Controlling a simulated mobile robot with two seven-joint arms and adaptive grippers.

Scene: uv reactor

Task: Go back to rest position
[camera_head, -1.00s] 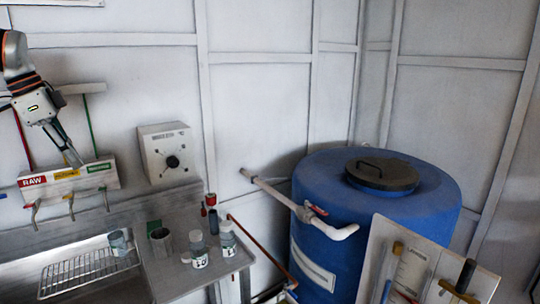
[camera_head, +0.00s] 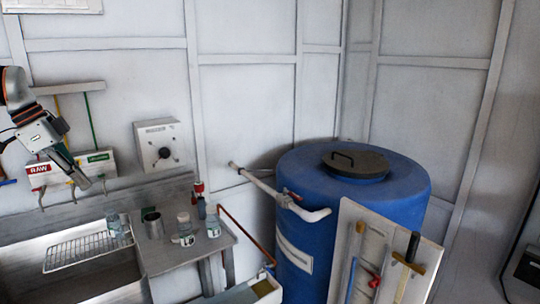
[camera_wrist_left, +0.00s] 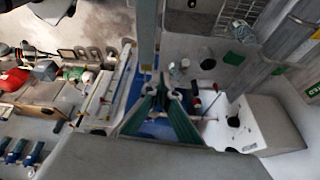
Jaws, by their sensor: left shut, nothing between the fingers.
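My left gripper (camera_head: 86,184) hangs from the arm at the left of the head view, in front of the white valve panel (camera_head: 102,163) with the RAW label and a green label. Its fingers are shut and empty, pointing down and to the right. In the left wrist view the gripper (camera_wrist_left: 172,92) shows its fingers together at the tips. The gripper hides the middle part of the panel. My right gripper is in neither view.
A grey box with a dial (camera_head: 160,145) is on the wall right of the gripper. A big blue tank (camera_head: 350,200) stands to the right.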

